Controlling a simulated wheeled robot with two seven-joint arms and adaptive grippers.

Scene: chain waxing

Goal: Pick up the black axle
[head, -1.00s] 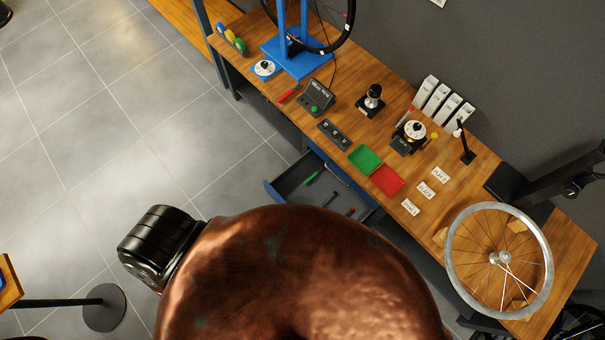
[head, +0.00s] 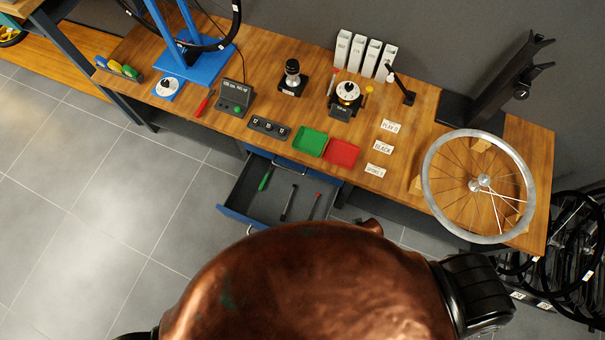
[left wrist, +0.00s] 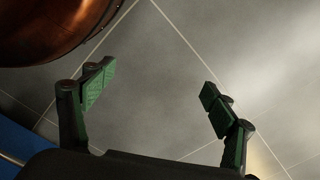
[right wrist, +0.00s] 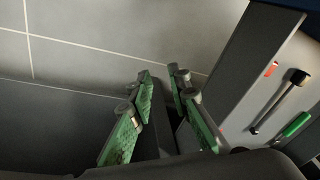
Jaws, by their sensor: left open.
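A long dark tool with a black head (head: 289,202), which may be the black axle, lies in the open drawer (head: 240,196) under the bench. It also shows in the right wrist view (right wrist: 281,100) on the pale drawer floor. My right gripper (right wrist: 162,82) is left of the drawer in that view, with a narrow gap between its green-padded fingers and no object seen held. My left gripper (left wrist: 153,84) is wide open and empty over the grey floor. Neither gripper shows in the head view.
Beside the dark tool lie a green-handled tool (head: 265,179) and a red-tipped tool (head: 315,206). Above the drawer, the wooden bench (head: 215,130) holds a green tray (head: 310,141), a red tray (head: 342,153) and a spoked wheel (head: 430,190). Open floor (head: 90,200) is at left.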

